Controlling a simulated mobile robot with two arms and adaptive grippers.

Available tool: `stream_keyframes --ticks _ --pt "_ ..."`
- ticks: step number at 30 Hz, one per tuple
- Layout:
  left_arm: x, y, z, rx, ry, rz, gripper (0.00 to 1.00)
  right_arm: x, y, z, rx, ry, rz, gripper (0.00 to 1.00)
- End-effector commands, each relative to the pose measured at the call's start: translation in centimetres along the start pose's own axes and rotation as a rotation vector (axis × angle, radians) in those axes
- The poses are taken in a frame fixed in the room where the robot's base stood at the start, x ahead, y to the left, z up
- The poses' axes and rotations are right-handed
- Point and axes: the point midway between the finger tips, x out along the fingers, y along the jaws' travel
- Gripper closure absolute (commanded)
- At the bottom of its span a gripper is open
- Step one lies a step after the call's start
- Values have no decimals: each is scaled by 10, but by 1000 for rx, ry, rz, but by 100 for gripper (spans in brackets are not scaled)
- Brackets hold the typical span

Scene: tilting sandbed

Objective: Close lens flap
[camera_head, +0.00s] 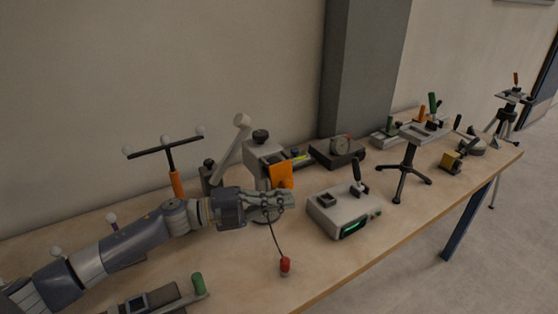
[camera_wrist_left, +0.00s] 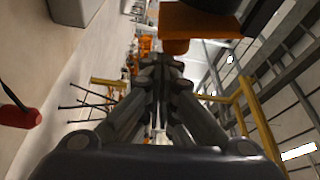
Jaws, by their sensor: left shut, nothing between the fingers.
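The orange flap (camera_head: 281,175) hangs at the front of a grey box-like device (camera_head: 263,152) with a black knob on top. I take it to be the lens flap; whether it covers a lens is hidden from here. In the left wrist view the orange flap (camera_wrist_left: 200,22) is at the top, with a small orange tab below it. My left gripper (camera_head: 289,200) is shut and empty, just below and in front of the flap. In the left wrist view its fingers (camera_wrist_left: 158,70) are together, near the tab; I cannot tell whether they touch it. My right gripper is not in view.
A grey box with a green display (camera_head: 343,212) stands to the right. A tripod stand (camera_head: 408,170) is farther right. A marker stand (camera_head: 168,150) with white balls is behind my arm.

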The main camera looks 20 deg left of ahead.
Motion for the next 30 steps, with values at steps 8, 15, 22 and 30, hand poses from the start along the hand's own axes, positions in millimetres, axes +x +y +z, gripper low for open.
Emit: stream_keyframes --ticks 8,15,22,30 --pt "-4 8 10 139 0 52 100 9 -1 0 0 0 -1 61" --pt "-5 10 13 190 0 70 100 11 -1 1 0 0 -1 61" --pt "-5 10 14 199 -1 74 100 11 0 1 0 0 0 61" --pt "-5 10 14 198 -1 73 100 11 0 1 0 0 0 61"
